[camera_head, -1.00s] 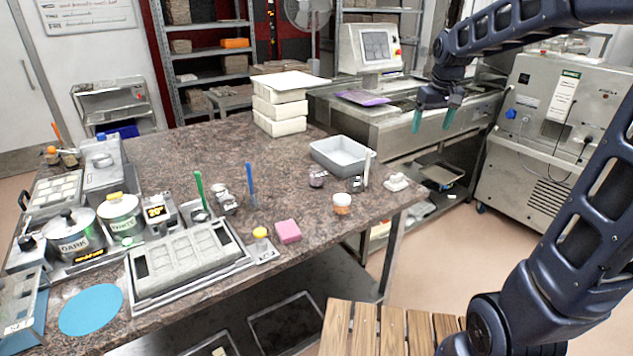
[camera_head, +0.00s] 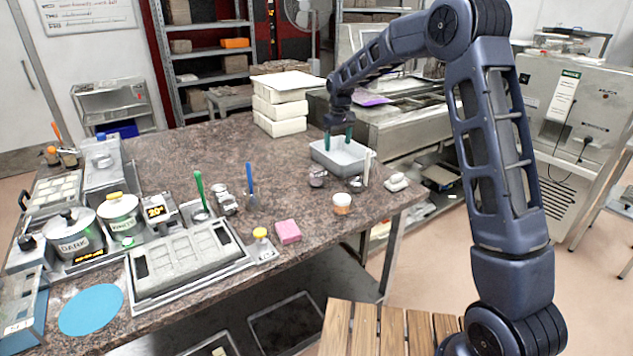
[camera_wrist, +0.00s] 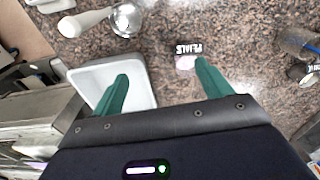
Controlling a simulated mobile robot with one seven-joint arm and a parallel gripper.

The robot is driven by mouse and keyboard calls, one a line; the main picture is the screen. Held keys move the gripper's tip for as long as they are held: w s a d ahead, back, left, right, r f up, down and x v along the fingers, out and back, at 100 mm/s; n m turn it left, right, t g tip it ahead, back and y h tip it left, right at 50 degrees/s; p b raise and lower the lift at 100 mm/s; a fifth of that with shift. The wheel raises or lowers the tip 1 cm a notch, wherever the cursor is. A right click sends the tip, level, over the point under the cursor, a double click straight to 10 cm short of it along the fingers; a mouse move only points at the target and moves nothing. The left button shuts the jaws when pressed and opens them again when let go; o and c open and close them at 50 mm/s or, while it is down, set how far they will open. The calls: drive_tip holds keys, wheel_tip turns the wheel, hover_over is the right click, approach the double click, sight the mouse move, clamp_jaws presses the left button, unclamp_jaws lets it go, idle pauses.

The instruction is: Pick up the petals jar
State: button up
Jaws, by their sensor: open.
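The petals jar (camera_head: 317,177) is a small jar on the speckled countertop, just in front of the grey tray. In the wrist view its dark label reading PETALS (camera_wrist: 188,48) and its pinkish body show beyond the right fingertip, which partly covers it. My gripper (camera_head: 338,137) has green fingers pointing down and appears over the tray in the head view.
The empty grey tray (camera_head: 325,150) is beside the jar. A white-handled tool (camera_head: 368,164) with a round metal end (camera_wrist: 126,20) lies nearby, as do an orange-filled jar (camera_head: 342,205) and a pink block (camera_head: 288,232). A blue-handled tool (camera_head: 250,180) stands left.

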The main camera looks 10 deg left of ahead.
drive_tip(key=w+a+f+n, duration=0.1)
drive_tip(key=a+f, duration=0.6)
drive_tip(key=a, duration=0.1)
drive_tip(key=shift+g, duration=0.3)
drive_tip(key=shift+f, duration=5.3)
drive_tip(key=c, duration=1.1)
drive_tip(key=shift+c, duration=0.2)
drive_tip(key=shift+r, duration=0.15)
